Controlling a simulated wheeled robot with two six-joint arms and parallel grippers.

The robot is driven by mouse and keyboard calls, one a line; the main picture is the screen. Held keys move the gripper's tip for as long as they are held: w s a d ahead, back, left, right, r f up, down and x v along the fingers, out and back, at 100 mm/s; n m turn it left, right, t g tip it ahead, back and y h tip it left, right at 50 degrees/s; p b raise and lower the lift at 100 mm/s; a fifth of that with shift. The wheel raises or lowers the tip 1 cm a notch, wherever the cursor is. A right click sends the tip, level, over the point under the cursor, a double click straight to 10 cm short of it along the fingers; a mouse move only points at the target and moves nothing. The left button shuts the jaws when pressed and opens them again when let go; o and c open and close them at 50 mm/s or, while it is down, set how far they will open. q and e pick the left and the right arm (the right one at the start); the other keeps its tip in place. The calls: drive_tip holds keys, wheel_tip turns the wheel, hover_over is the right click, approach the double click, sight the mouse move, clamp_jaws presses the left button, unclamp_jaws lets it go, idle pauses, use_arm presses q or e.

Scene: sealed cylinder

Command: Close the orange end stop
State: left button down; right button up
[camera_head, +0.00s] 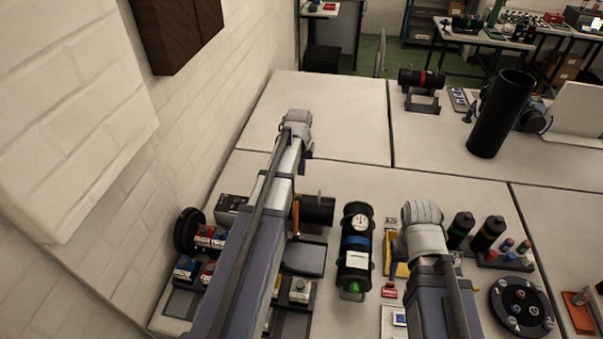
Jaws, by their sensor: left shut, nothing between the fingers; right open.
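A narrow orange piece (296,215), which may be the end stop, shows upright at the left end of a dark cylinder (318,210). My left arm covers the area left of it, so I cannot tell how the piece sits. A black cylinder with a dial gauge, blue band and green lower end (357,245) lies to its right. My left arm crosses over the bench beside the dark cylinder. My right arm reaches over the bench right of the gauge cylinder. I cannot make out the fingers of either gripper; they seem hidden by the arms.
Coloured connector blocks (210,237) lie at the left. Black bottles (487,234) and a round black plate (521,307) stand at the right. A tall black tube (500,113) stands behind. A brick wall (190,125) borders the left. The back-left table top (345,110) is mostly bare.

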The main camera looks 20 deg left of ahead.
use_arm(q)
drive_tip(key=f+b, duration=0.2)
drive_tip(key=f, duration=0.1)
drive_tip(key=w+f+b, duration=0.1)
drive_tip(key=f+b, duration=0.1)
drive_tip(key=b, duration=0.1)
drive_tip(key=f+b, duration=0.3)
drive_tip(key=shift+w+a+f, duration=0.15)
drive_tip(key=shift+a+f, duration=0.05)
drive_tip(key=shift+f, duration=0.15)
drive_tip(key=s, duration=0.2)
drive_tip(key=s+d+r+p, duration=0.1)
drive_tip(key=shift+s, duration=0.4)
